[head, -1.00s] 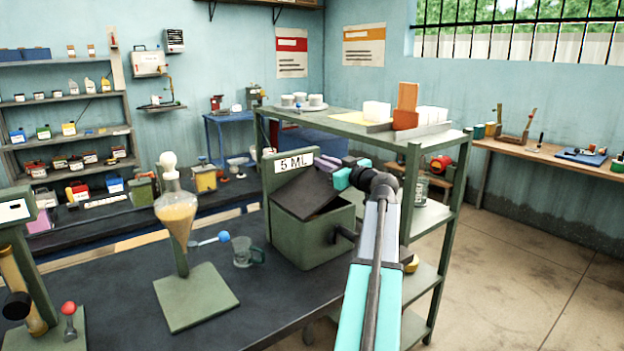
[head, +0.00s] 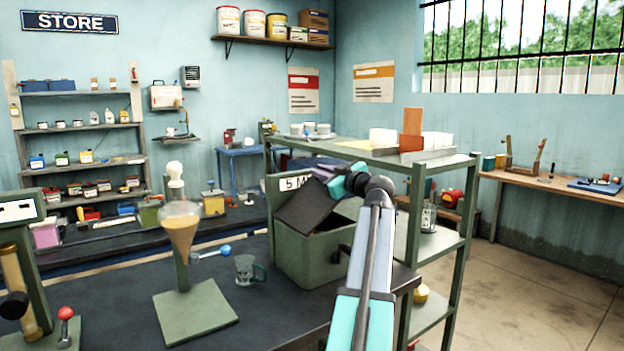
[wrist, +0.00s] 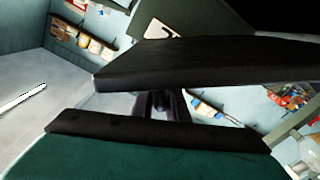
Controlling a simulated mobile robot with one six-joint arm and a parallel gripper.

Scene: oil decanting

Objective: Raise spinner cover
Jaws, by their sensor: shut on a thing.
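The spinner is a green box (head: 300,258) on the dark bench in the head view, with a "5 M…" label plate (head: 292,184) standing behind it. Its dark cover (head: 310,208) is tilted up, leaving a gap above the box's rim. My gripper (head: 322,174) is shut on the cover's raised upper edge. In the wrist view the cover (wrist: 200,62) spans the picture as a dark slab, and my gripper (wrist: 160,105) shows just below it. My arm hides the box's right side.
Left of the box stand a glass mug (head: 247,270) and a funnel of amber liquid (head: 181,228) on a green stand. A green shelf rack (head: 412,235) stands close on the right. Open floor lies beyond the rack.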

